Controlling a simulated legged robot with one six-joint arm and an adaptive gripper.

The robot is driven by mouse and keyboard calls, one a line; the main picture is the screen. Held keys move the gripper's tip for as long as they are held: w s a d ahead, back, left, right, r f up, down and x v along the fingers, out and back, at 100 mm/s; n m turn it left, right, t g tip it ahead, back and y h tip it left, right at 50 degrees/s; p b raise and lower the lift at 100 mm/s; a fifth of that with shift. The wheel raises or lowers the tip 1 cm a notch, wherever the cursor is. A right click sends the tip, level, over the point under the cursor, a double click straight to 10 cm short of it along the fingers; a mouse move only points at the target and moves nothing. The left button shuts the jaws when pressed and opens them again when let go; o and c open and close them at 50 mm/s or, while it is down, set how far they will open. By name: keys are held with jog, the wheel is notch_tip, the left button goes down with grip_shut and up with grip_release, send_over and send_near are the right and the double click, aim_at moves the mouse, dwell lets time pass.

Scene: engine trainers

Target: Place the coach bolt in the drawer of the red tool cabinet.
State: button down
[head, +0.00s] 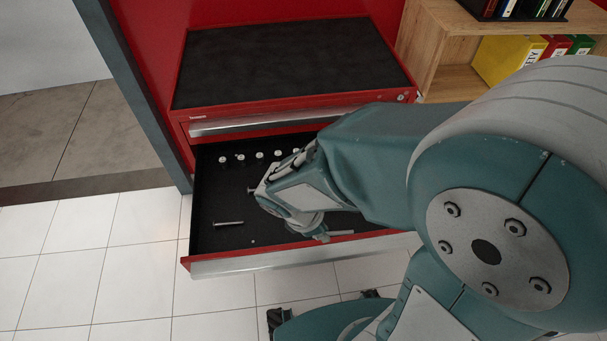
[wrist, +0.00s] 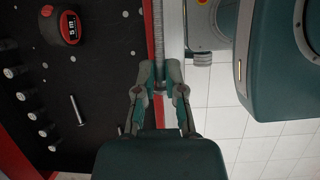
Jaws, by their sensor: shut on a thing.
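The red tool cabinet (head: 182,118) stands ahead with its black-lined drawer (head: 215,205) pulled open. A silver bolt (head: 228,223) with a long shank lies on the drawer floor near the left side. It also shows in the wrist view (wrist: 77,110); I cannot tell if it is the coach bolt. My gripper (head: 322,236) is at the drawer's front edge. In the wrist view my gripper (wrist: 158,88) has its fingers on either side of the drawer front (wrist: 173,28) and is shut on it. The exact contact is partly hidden by the fingers.
Several round-headed pieces (head: 240,158) stand in a row inside the drawer. A red and black tape measure (wrist: 62,25) lies in the drawer. A wooden shelf (head: 440,50) with binders stands right of the cabinet. Tiled floor (head: 120,260) at left is clear.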

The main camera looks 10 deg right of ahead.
jog(key=shift+a+f, duration=0.1)
jog(key=shift+a, duration=0.1)
jog(key=w+a+f, duration=0.5)
jog(key=w, duration=0.2)
send_over(283, 226)
jog(key=f, duration=0.2)
jog(key=a+f, duration=0.1)
jog(key=f, duration=0.1)
jog(key=shift+s+f, duration=0.15)
jog(key=shift+f, duration=0.3)
jog(key=shift+w+f, duration=0.2)
jog(key=shift+f, duration=1.35)
jog(key=shift+f, duration=0.1)
jog(key=c, duration=0.7)
grip_release()
